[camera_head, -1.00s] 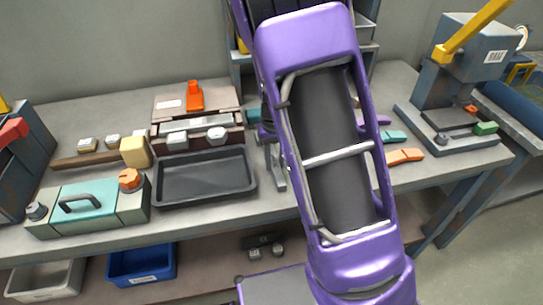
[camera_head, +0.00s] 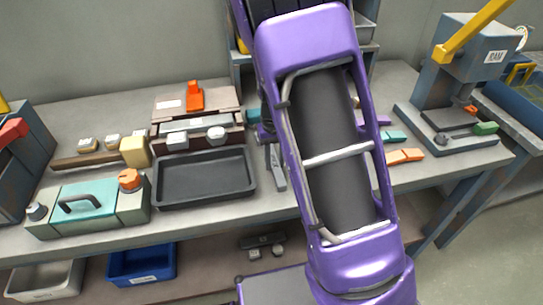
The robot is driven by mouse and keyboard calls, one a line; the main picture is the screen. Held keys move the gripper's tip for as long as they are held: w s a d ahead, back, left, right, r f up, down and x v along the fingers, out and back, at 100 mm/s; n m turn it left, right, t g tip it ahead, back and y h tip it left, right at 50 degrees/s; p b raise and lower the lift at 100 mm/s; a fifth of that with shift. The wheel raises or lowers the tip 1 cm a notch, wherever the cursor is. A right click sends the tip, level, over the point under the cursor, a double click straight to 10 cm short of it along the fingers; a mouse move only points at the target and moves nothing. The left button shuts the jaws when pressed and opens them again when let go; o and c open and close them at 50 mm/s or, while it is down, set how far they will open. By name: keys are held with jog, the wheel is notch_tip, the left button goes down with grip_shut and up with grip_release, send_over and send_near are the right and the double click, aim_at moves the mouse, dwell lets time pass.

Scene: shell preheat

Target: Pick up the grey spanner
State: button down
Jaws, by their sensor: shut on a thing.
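My purple arm crosses the middle of the view and hides most of my gripper (camera_head: 266,132). Only a dark part of the gripper shows at the arm's left edge, just right of the black tray. A long grey piece, which looks like the grey spanner (camera_head: 277,170), hangs or lies just below it, between the tray and my arm. My gripper is shut on it. The spanner's far end and the grip itself are hidden, and I cannot tell how far it is above the bench.
The black tray (camera_head: 158,200) stands left of the spanner. A teal box with a handle (camera_head: 84,199) is at the bench's front left. Orange (camera_head: 405,156) and teal (camera_head: 393,137) pieces lie right of my arm. A press (camera_head: 461,75) stands at the right.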

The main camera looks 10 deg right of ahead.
aim_at(275, 163)
dwell(0.4)
notch_tip(275, 163, up, 10)
jog(key=p, duration=0.2)
dwell(1.2)
